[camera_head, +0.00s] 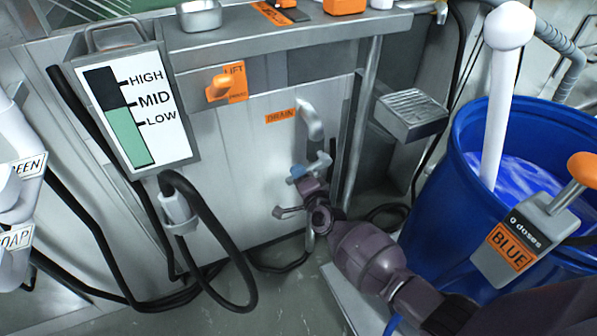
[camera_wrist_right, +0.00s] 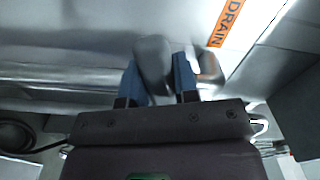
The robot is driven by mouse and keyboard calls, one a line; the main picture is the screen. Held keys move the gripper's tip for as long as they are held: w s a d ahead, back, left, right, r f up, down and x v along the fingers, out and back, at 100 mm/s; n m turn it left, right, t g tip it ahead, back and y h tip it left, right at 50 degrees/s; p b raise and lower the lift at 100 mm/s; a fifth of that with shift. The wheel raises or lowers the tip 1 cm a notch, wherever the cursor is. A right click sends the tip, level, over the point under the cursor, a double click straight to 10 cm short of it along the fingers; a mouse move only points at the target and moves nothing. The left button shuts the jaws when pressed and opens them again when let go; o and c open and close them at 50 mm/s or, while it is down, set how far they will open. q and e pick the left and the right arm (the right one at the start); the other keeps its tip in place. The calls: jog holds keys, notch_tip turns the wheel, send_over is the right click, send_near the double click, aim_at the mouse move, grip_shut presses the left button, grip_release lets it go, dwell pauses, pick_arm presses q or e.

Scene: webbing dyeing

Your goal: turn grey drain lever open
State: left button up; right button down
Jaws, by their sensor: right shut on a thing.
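The grey drain lever (camera_wrist_right: 152,62) is between the two blue fingertips of my right gripper (camera_wrist_right: 158,85) in the right wrist view. In the head view my right gripper (camera_head: 308,172) is at the drain valve, below the curved grey drain pipe (camera_head: 311,120). It is shut on the lever, and the gripper body hides part of the valve there. An orange DRAIN label (camera_head: 281,116) is on the metal panel, left of the pipe; it also shows in the right wrist view (camera_wrist_right: 227,22). My left gripper is not in view.
A blue barrel (camera_head: 455,190) of blue liquid stands at the right, with a white paddle (camera_head: 497,110) in it and a BLUE doser (camera_head: 515,245) at its rim. A level gauge (camera_head: 130,110) and black hoses (camera_head: 235,250) are at the left. A metal tray (camera_head: 411,108) juts out right of the valve.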

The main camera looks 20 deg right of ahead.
pick_arm(q)
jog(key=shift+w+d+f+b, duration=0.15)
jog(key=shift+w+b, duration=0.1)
jog(key=shift+b, duration=0.35)
pick_arm(e)
jog(key=d+f+n, duration=0.5)
jog(key=d+n, duration=0.1)
jog(key=n, duration=0.7)
jog(key=shift+d+f, duration=0.3)
jog(key=shift+f, duration=0.1)
jog(key=shift+w, duration=0.1)
jog(key=c, duration=0.9)
grip_release()
